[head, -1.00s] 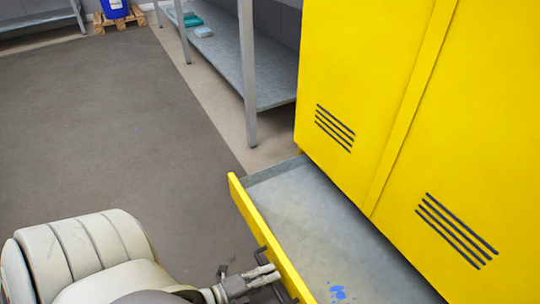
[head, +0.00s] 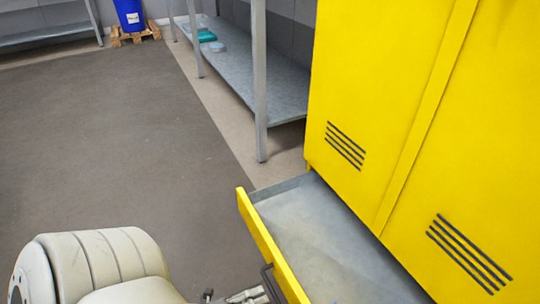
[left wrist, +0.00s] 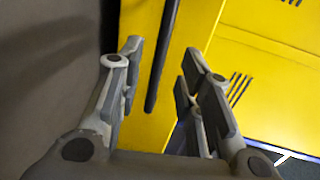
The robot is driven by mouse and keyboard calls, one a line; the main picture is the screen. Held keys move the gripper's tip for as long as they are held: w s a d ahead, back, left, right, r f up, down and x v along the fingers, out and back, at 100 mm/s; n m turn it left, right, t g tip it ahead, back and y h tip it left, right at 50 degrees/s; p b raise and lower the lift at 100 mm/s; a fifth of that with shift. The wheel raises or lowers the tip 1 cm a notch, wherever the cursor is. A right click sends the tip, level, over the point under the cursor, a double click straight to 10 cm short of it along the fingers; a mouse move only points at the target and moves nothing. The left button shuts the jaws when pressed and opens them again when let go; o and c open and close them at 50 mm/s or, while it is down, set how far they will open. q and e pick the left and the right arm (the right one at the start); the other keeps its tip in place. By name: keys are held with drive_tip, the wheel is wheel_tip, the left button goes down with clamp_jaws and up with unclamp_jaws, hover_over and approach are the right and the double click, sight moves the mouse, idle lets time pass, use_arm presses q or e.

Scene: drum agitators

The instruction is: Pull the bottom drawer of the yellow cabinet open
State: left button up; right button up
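The yellow cabinet (head: 385,110) stands at the right of the head view. Its bottom drawer (head: 325,245) is pulled out, with its grey metal floor showing and its yellow front (head: 260,232) well clear of the cabinet. A dark bar handle (head: 268,280) is on the drawer front. My left gripper (head: 240,297) is at the bottom edge of the head view, beside the handle and partly cut off. In the left wrist view the gripper (left wrist: 162,65) is open, with a gap on both sides of the dark handle (left wrist: 162,55). My right gripper is not in view.
A grey metal shelf (head: 255,85) stands beyond the cabinet, with small teal items (head: 207,37) on it. A blue container (head: 129,14) sits on a wooden pallet (head: 135,36) at the back. The grey floor (head: 120,130) left of the drawer is clear.

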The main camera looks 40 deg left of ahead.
use_arm(q)
drive_tip(key=v, duration=0.6)
idle(0.5)
